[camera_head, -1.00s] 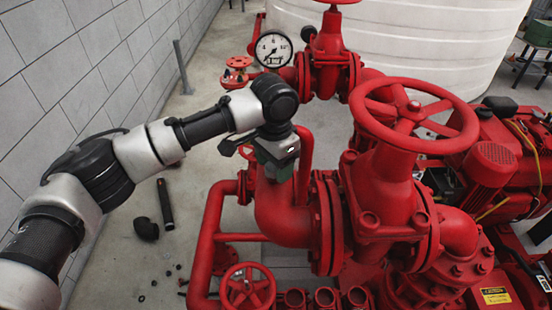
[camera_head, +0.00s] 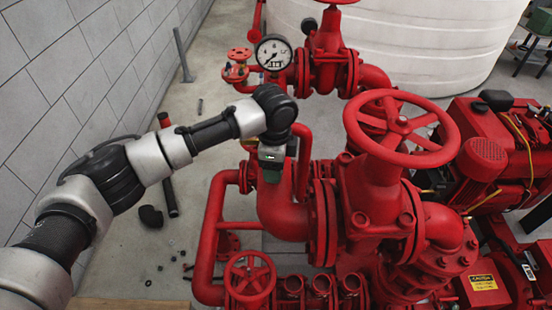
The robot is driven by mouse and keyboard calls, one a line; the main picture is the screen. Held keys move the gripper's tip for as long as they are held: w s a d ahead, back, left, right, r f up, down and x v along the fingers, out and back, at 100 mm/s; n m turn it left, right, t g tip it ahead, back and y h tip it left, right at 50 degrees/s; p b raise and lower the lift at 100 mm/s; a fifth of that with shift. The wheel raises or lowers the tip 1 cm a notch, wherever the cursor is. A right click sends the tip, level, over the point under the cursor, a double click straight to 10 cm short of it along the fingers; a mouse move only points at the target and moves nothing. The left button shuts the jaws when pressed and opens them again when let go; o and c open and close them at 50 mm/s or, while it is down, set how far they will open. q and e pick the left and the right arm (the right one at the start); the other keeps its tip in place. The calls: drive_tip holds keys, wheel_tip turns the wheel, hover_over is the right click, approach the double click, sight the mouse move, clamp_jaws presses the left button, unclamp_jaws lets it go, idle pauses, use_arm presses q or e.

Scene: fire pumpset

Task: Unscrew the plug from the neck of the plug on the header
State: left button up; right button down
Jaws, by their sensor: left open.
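My left gripper (camera_head: 270,172) is in the middle of the view, at the end of the white and black arm from the left. It points down over the large red pipe elbow (camera_head: 283,212); its fingertips are hard to make out, and I cannot tell whether it touches the pipe. It seems to hold nothing. I cannot pick out the plug or its neck with certainty; they may be hidden by the gripper or too small. A row of short red pipe necks (camera_head: 321,285) shows at the bottom, right of a small red handwheel (camera_head: 249,279). My right gripper is not in view.
A large red handwheel valve (camera_head: 402,128) stands right of the gripper. A pressure gauge (camera_head: 273,53) is behind it. A dark pipe (camera_head: 170,197), a black elbow (camera_head: 151,216) and small parts lie on the floor at left. A block wall (camera_head: 60,60) bounds the left.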

use_arm(q)
drive_tip(key=m, duration=0.3)
drive_tip(key=shift+p, duration=0.3)
drive_tip(key=m+p, duration=0.1)
drive_tip(key=m, duration=0.1)
drive_tip(key=shift+r+m, duration=0.1)
drive_tip(key=shift+m, duration=0.3)
drive_tip(key=m, duration=0.6)
drive_tip(key=shift+p, duration=0.6)
